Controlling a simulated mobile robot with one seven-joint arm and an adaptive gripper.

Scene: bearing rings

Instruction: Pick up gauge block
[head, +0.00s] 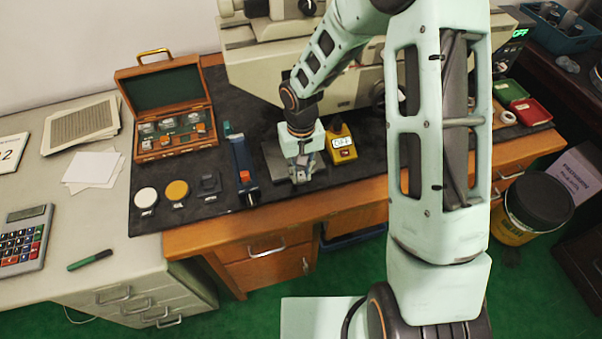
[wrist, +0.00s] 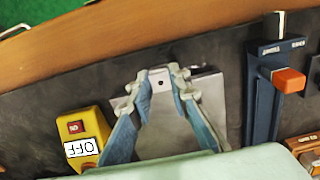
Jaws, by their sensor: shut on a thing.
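My gripper (wrist: 160,84) is shut on a small grey metal block, the gauge block (wrist: 159,78), which has a dark hole or spot on its face. The fingers sit on either side of it. Beneath is a square grey metal plate (wrist: 211,86) on the dark mat. I cannot tell whether the block touches the plate. In the head view my gripper (head: 302,173) points down over the plate (head: 275,158), and the block is mostly hidden by the fingers.
A yellow box marked OFF (head: 342,146) stands close to the right. A blue tool with an orange slider (head: 241,166) lies to the left. An open wooden case (head: 172,114), a white disc (head: 146,197) and a yellow disc (head: 178,190) lie further left. A machine stands behind.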

